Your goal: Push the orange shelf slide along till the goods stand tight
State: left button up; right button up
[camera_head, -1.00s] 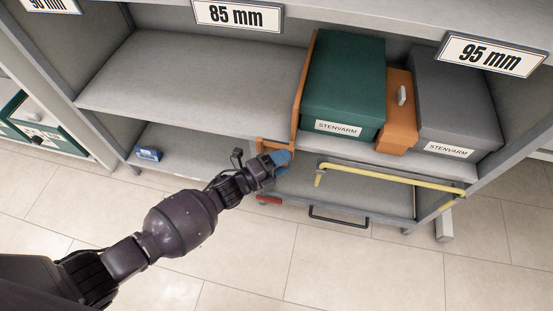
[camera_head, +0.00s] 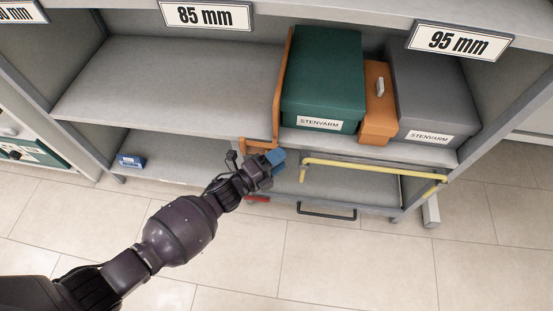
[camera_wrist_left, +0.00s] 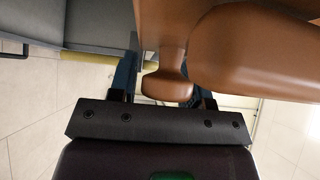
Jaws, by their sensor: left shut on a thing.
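The orange shelf slide (camera_head: 281,85) stands upright on the upper shelf, against the left side of the green STENVARM box (camera_head: 323,80). Its lower front part reaches below the shelf edge. An orange box (camera_head: 378,105) and a grey STENVARM box (camera_head: 432,95) stand to the right of the green one. My left gripper (camera_head: 274,160) is at the slide's lower front end. In the left wrist view its fingers are shut around the slide's orange handle (camera_wrist_left: 167,85). My right gripper is not in view.
The upper shelf (camera_head: 180,85) left of the slide is empty. A yellow rail (camera_head: 375,167) and a black handle (camera_head: 326,211) are below the boxes. A small blue box (camera_head: 131,161) lies on the lower shelf at left. Grey posts flank the bay.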

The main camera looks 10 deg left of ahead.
pick_arm(q)
jog(key=shift+s+d+r, duration=0.15)
jog(key=shift+d+r, duration=0.15)
jog(key=shift+d, duration=0.25)
jog(key=o, duration=1.1)
jog(key=shift+d, duration=0.15)
jog(key=shift+p+v, duration=1.05)
jog(key=shift+v, duration=4.45)
jog(key=shift+f, duration=0.15)
